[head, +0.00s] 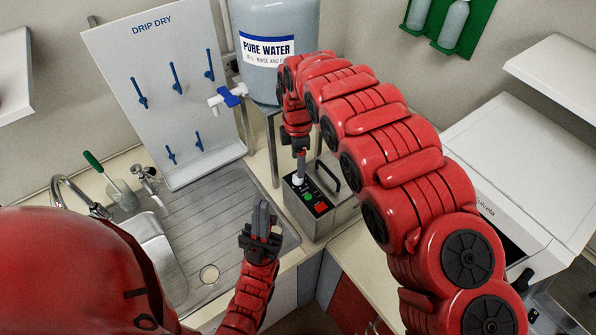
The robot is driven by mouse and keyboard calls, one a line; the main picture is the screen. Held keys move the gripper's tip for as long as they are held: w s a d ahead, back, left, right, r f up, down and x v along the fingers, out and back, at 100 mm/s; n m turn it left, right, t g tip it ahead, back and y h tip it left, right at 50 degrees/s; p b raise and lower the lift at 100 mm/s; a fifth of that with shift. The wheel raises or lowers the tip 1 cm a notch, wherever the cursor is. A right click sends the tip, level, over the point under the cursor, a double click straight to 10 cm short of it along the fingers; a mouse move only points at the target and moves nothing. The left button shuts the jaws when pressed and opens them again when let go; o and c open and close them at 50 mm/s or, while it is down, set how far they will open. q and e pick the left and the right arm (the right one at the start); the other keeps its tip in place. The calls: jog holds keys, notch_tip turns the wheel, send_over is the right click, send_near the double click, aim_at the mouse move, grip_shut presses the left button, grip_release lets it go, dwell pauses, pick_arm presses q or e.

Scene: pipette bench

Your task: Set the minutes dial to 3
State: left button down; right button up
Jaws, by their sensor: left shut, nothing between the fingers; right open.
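A metal box with a black control panel (309,194) stands on the counter at the picture's middle. A small white knob (298,181) at the panel's back-left end looks like the minutes dial; its scale and pointer are too small to read. My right gripper (299,163) points down right at the knob, fingers open; I cannot tell whether they touch it. My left gripper (263,211) is shut and empty, pointing up in front of the box, beside the sink's right edge.
A green button and a red switch (320,206) sit on the same panel. A dark handle (328,176) stands on the box's lid. The sink drainer (205,215) lies left, a PURE WATER tank (268,75) behind, and a white bench machine (535,165) right.

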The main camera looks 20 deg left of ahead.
notch_tip(320, 180, down, 4)
jog(key=shift+s+f+b, duration=0.1)
jog(key=shift+s+b, duration=0.05)
jog(key=shift+b, duration=0.9)
jog(key=shift+f+p, duration=0.5)
jog(key=shift+p, duration=0.4)
jog(key=shift+f, duration=0.45)
grip_shut()
